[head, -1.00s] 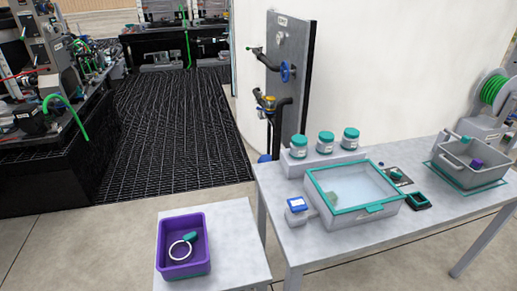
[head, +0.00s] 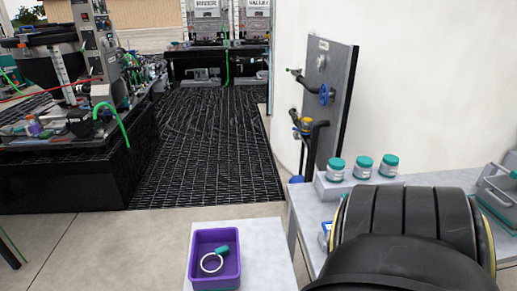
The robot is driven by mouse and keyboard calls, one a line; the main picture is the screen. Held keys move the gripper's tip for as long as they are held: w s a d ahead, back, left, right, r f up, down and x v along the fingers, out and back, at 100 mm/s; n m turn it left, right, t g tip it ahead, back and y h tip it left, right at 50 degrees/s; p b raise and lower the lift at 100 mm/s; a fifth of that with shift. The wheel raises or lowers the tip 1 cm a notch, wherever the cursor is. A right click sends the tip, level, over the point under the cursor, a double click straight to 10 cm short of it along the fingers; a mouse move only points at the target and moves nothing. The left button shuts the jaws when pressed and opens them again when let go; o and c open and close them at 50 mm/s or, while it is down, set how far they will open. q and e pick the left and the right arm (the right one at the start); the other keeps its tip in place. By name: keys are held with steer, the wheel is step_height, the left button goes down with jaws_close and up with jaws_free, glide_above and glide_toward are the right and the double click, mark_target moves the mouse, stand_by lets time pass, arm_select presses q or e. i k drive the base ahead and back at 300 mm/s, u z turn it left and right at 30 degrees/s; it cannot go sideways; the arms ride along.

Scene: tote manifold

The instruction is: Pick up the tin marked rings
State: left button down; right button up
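Three grey tins with teal lids stand in a row on a raised light block (head: 327,190) at the back of the right-hand table: a left tin (head: 335,174), a middle tin (head: 362,172) and a right tin (head: 388,170). Their labels are too small to read, so I cannot tell which is marked rings. A large black ribbed arm part, apparently mine, fills the lower right in front of them and hides most of that table. Neither gripper shows in the head view.
A purple bin (head: 231,268) with a white ring (head: 205,266) and a teal piece (head: 222,250) sits on a small table (head: 265,240). A grey tote (head: 503,185) shows at the right edge. A pipe panel (head: 335,105) stands behind. The black grating floor (head: 215,150) is clear.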

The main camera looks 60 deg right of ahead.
mark_target(334, 176)
steer(key=u, duration=0.7)
steer(key=k, duration=2)
steer(key=z, duration=1.55)
